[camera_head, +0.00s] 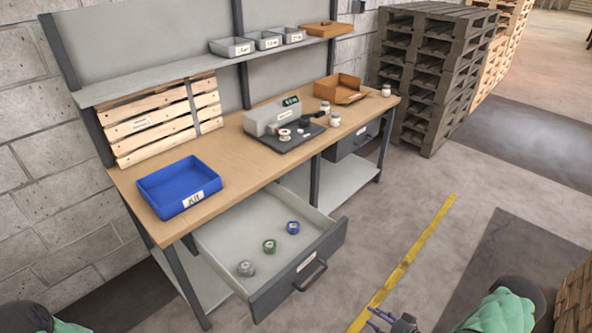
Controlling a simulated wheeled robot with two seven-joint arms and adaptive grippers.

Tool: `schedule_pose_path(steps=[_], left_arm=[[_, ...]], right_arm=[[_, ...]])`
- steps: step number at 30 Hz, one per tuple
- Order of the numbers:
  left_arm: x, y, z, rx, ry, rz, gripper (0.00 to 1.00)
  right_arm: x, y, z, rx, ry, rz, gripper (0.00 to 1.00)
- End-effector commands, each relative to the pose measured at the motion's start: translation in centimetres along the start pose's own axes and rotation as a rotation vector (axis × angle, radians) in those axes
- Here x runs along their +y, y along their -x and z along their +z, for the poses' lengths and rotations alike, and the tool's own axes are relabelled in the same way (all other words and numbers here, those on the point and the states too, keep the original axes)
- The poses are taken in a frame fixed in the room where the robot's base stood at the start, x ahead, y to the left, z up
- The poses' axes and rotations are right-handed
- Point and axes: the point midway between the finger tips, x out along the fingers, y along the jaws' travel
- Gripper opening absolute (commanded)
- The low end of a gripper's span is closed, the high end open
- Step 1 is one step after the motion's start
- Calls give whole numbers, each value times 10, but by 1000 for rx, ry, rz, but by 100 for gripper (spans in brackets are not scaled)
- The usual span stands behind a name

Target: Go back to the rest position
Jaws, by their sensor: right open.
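My right gripper (376,318) shows at the bottom edge, right of the middle. Its fingers are apart, with nothing between them. It is over the floor by the yellow line, in front of the open drawer (322,248) and clear of it. Part of my left arm shows in the bottom left corner, but its gripper is out of the picture. The drawer is pulled out from under the workbench (240,160). A grey roll (245,268), a green roll (269,245) and a blue roll (293,227) lie apart in it.
A blue bin (160,192) stands on the bench's near left end. A grey device (275,115), small jars and an orange-brown box (338,88) stand farther right. Pallets (430,70) are stacked behind. A slatted wooden thing (574,300) is at the right edge. Floor around the yellow line (420,245) is free.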

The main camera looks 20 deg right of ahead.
Motion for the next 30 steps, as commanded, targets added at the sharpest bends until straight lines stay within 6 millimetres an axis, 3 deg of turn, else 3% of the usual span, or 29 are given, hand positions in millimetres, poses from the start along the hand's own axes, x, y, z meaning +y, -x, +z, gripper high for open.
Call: schedule_pose_path(steps=[1,6,10,14,19,24,30], left_arm=[[0,0,0,0,0,0,40],[0,0,0,0,0,0,40],[0,0,0,0,0,0,40],[0,0,0,0,0,0,40],[0,0,0,0,0,0,40],[0,0,0,0,0,0,40],[0,0,0,0,0,0,40]], right_arm=[[-9,-26,9,-18,23,23,48],[-28,-90,44,-76,109,146,48],[-41,-123,86,-159,175,248,48],[-53,-140,137,-274,246,352,48],[-69,-138,211,-463,348,480,48],[-82,-110,280,-673,450,592,48],[-92,-72,327,-848,527,673,48]])
